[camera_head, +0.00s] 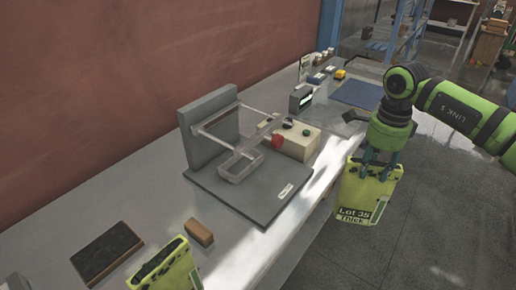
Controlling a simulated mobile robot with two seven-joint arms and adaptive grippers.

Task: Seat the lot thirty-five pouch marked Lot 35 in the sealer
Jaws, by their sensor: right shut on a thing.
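The Lot 35 pouch (363,196) is a yellow-green packet with a printed label on its lower part. My right gripper (378,165), coming in from the right, is shut on its top edge. The pouch hangs slightly tilted over the floor, beyond the bench's right edge and apart from the sealer. The sealer (238,190) stands on the bench in the middle of the view. It has a grey base, an upright grey plate, two clear arms and a clear open tray-like frame (237,167) at their front. My left gripper is not in view.
Another yellow-green pouch-like item (168,268) shows at the bottom edge. A brown block (199,232) and a dark pad (106,250) lie on the bench's near left. A beige box (300,142) with a red button sits behind the tray. A small display unit (301,98) stands farther back.

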